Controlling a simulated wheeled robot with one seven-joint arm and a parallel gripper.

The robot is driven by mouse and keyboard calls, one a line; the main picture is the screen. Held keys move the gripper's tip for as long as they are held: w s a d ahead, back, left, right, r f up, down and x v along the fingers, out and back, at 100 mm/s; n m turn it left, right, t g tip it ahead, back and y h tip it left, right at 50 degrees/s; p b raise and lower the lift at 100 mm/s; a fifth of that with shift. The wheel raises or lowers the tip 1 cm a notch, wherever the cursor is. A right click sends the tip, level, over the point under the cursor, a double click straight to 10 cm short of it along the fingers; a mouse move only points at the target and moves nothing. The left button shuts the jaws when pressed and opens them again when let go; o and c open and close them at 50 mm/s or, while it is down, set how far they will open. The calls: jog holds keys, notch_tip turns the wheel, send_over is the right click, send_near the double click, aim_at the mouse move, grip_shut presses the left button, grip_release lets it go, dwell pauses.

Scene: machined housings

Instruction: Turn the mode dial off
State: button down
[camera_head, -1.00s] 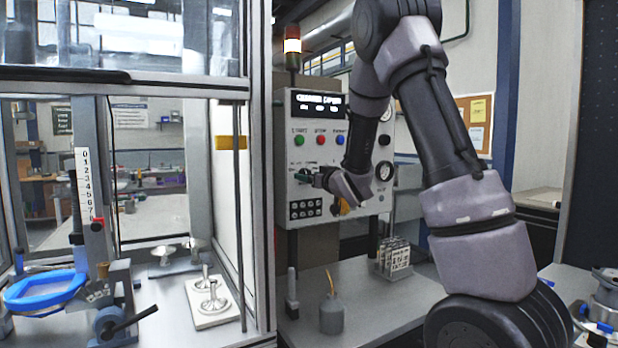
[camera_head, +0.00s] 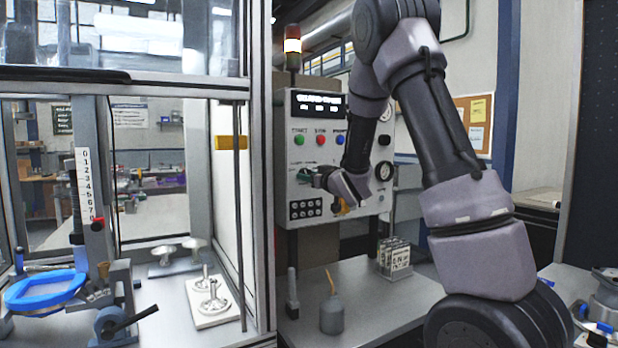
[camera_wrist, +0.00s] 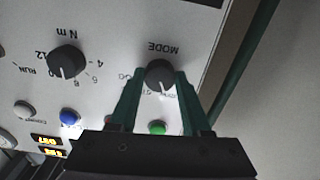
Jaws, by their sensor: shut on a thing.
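The mode dial (camera_wrist: 160,74) is a round black knob under the printed word MODE on the light control panel, seen upside down in the wrist view. A pale pointer line shows on its face; the small labels around it are too blurred to read fully. My gripper (camera_wrist: 160,88) is shut on the dial, with one green finger on each side. In the head view my gripper (camera_head: 312,176) is at the left part of the control panel (camera_head: 372,200). The dial is hidden there behind my gripper and wrist.
A second black dial marked N m (camera_wrist: 66,62) sits beside the mode dial. A green button (camera_wrist: 158,127) and a blue button (camera_wrist: 69,116) are close by. A grey oil can (camera_head: 332,316) and a small rack (camera_head: 396,258) stand on the bench below.

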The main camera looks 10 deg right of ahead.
jog(key=shift+n, duration=4)
jog(key=shift+c, duration=1.8)
grip_release()
jog(key=shift+d, duration=0.1)
jog(key=v, duration=1)
jog(key=shift+s, duration=0.4)
jog(key=shift+d, duration=0.1)
